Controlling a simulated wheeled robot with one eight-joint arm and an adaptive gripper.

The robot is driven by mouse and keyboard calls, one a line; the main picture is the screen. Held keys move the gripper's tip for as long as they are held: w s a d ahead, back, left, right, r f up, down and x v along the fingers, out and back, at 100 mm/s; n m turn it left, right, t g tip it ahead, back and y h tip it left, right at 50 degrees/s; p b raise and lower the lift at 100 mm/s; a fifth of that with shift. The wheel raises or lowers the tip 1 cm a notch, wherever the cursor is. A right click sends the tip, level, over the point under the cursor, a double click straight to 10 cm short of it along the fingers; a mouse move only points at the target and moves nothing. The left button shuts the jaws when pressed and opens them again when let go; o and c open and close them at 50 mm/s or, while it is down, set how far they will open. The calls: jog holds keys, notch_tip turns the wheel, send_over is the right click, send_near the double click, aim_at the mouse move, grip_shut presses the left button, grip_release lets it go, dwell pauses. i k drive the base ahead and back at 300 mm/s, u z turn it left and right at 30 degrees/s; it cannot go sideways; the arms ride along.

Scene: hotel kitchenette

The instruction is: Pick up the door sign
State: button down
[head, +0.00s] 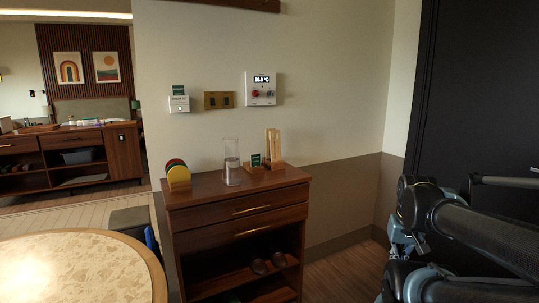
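A small green sign with pale marks (256,160) stands upright on a wooden base on top of the brown cabinet (208,189). It is between a clear glass cylinder and a tall wooden holder. A similar green card (178,90) shows above a white wall unit (179,104). I cannot tell for certain which of these is the door sign. Dark links of my arm reach in from the right edge, well away from both. I cannot make out my gripper's fingers.
A glass cylinder (231,163), coloured discs in a rack (177,174) and a wooden holder (273,147) crowd the cabinet top. A round table (75,262) is at lower left. A black panel (480,100) is at right. Floor shows right of the cabinet.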

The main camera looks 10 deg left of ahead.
aim_at(275, 145)
jog(key=u, duration=0.85)
jog(key=i, duration=1)
jog(key=z, duration=0.5)
jog(key=k, duration=0.7)
jog(key=u, duration=0.45)
